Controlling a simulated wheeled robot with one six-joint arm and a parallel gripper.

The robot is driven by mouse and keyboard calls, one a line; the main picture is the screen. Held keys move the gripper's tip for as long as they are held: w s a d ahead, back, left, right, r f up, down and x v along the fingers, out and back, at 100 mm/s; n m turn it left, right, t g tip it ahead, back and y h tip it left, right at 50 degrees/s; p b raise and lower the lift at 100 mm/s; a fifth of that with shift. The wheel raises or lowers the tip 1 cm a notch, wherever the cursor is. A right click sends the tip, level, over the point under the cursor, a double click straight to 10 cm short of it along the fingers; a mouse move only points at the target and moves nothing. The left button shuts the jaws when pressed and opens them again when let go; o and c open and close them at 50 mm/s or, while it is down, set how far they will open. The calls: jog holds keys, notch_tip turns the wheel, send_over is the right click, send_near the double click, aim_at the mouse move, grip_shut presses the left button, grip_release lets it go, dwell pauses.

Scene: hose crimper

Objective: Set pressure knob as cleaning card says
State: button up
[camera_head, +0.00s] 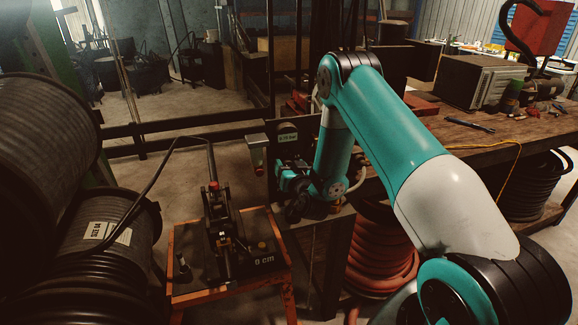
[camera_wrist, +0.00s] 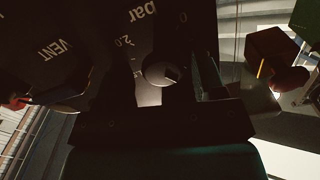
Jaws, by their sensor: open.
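The pressure knob (camera_wrist: 162,72) shows in the wrist view as a small round pale disc with a dark mark, on a dark panel (camera_wrist: 100,22) lettered "bar", "2.0" and "VENT". My gripper (camera_wrist: 163,84) is open, with its dark fingers on either side of the knob. Shadow hides whether they touch it. My wrist hides the knob there. I cannot make out a cleaning card.
An orange stand (camera_head: 283,278) left of my gripper carries a crimper (camera_head: 222,225) and a "0 cm" sign (camera_head: 264,260). Hose reels (camera_head: 98,232) fill the left. A red lever (camera_wrist: 20,103) shows beside "VENT".

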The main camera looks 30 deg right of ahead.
jog(key=shift+a, duration=0.2)
jog(key=c, duration=0.9)
jog(key=shift+m+b, duration=0.3)
jog(key=shift+b, duration=0.05)
jog(key=m+b, duration=0.2)
jog(key=m, duration=0.4)
jog(key=m+b, duration=0.2)
jog(key=m, duration=0.5)
jog(key=m+b, duration=0.3)
jog(key=m, duration=0.3)
jog(key=shift+d+f, duration=0.25)
jog(key=shift+m, duration=0.4)
jog(key=o, duration=0.9)
